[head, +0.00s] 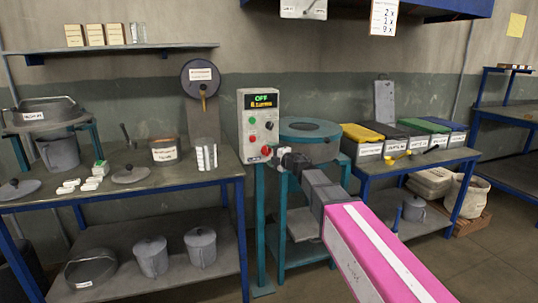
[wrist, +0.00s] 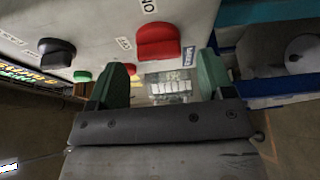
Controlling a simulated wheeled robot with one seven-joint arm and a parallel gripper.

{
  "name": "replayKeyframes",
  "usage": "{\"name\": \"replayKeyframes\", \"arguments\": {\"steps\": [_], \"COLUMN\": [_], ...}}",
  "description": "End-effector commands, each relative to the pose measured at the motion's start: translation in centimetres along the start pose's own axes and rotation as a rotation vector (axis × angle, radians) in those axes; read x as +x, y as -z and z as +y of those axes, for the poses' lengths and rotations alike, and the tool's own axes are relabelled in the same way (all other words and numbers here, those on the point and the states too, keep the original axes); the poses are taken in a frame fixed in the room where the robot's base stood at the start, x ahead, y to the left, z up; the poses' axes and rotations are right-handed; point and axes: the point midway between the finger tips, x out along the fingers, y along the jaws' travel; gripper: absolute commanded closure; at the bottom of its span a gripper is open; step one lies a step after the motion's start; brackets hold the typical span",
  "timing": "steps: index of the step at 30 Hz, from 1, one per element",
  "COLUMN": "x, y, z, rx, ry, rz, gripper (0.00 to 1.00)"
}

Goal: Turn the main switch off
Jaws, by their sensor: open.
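The grey control box (head: 259,124) stands on a teal post, with a lit display (head: 263,101) reading "OFF" in green above a line of orange text. A red knob (head: 267,150), which looks like the main switch, is low on its face. In the wrist view this red knob (wrist: 157,42) has a raised grip bar, with an "ON" label beside it and another label partly readable. My gripper (wrist: 160,82) is open, its green fingers apart, with the knob ahead of and above the gap in the picture. In the head view my gripper (head: 282,157) is close beside the box's lower right.
A black knob (wrist: 56,52), a green button (wrist: 83,76) and a smaller red button (wrist: 126,67) share the panel. A teal round-topped stand (head: 310,130) is right behind my gripper. Benches with pots (head: 60,152) and lidded bins (head: 362,140) flank it.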

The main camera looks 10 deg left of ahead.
Motion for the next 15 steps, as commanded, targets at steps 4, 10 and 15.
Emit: {"name": "replayKeyframes", "arguments": {"steps": [4, 10, 15], "x": [-3.0, -6.8, -8.6], "y": [0.2, 0.3, 0.1], "z": [0.0, 0.0, 0.0], "rx": [0.0, -0.001, -0.001], "ry": [0.0, 0.001, 0.001], "rz": [-0.001, -0.001, 0.0], "gripper": [0.26, 0.26, 0.26]}}
